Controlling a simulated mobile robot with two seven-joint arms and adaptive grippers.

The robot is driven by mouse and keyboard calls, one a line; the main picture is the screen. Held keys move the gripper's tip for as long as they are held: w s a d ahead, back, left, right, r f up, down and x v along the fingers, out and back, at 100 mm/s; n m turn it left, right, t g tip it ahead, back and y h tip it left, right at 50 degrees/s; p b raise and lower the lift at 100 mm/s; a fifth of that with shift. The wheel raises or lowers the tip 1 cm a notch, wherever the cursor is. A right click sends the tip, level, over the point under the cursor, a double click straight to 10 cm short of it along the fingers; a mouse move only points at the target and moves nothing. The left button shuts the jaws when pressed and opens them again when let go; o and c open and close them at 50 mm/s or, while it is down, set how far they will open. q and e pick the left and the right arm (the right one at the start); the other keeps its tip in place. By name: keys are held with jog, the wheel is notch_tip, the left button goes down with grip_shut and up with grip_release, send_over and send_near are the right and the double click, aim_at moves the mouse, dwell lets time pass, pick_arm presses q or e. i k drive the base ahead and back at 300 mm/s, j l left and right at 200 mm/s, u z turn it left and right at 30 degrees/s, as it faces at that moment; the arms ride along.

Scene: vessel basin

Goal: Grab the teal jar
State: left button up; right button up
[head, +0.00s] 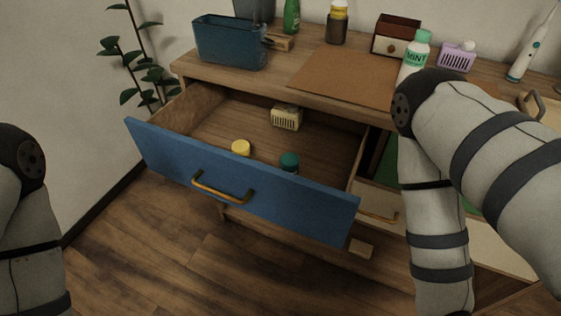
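The teal jar (290,160) sits inside the open blue-fronted drawer (250,196), right of the middle and close behind the front panel. Its teal lid shows, and the panel hides its lower part. A yellow-lidded jar (241,147) stands to its left, also partly hidden. My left arm is at the left edge and my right arm covers the right side of the picture. Neither gripper is in view.
A small beige slotted box (287,117) is at the drawer's back. The tabletop above holds a blue bin (230,42), a brown mat (345,76), a mint bottle (414,57) and a purple basket (456,56). A plant (143,55) stands left.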

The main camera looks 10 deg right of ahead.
aim_at(289, 162)
jog(key=i+j+z, duration=0.2)
jog(key=z, duration=0.2)
jog(key=i+j+z, duration=0.15)
jog(key=j+z, duration=0.3)
jog(key=i+j+z, duration=0.1)
jog(key=j+z, duration=0.7)
jog(key=k+j+z, duration=0.55)
jog(key=i+l+u, duration=0.4)
jog(key=i+l, duration=0.1)
jog(key=i, duration=0.1)
